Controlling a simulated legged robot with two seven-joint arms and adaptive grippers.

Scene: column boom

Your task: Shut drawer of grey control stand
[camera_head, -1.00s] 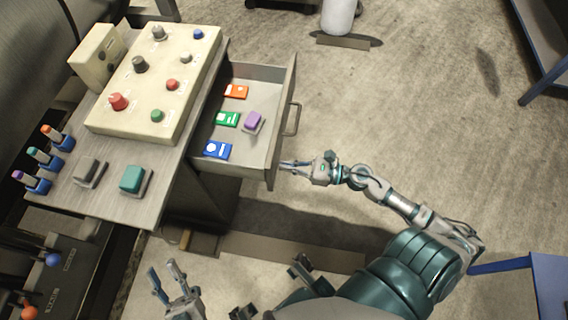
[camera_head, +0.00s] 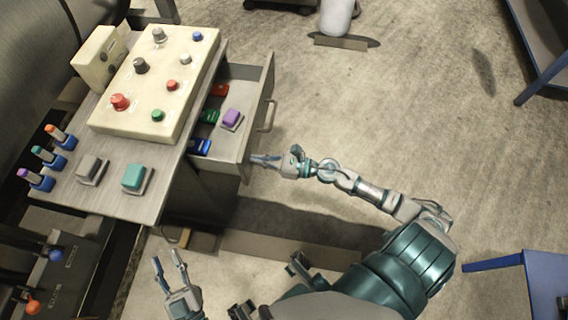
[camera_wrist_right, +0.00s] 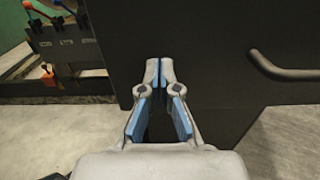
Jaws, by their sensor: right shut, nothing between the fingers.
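The grey control stand (camera_head: 110,196) fills the left of the head view. Its drawer (camera_head: 232,148) sticks out to the right, partly open, with a bar handle (camera_head: 268,116) on its front. My right gripper (camera_head: 252,160) is shut and empty, with its fingertips at the near end of the drawer front, beside the handle. In the right wrist view the shut fingers (camera_wrist_right: 160,64) point at the dark drawer front (camera_wrist_right: 215,55), with the handle (camera_wrist_right: 285,72) to their right. Contact is likely but not certain. My left gripper (camera_head: 168,262) is open and empty, low in front of the stand.
The drawer holds a purple button block (camera_head: 231,118) and orange, green and blue cards, partly under the top. A cream control box (camera_head: 155,82) with knobs stands on top. Blue-legged tables (camera_head: 540,285) are at right. Open floor lies right of the drawer.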

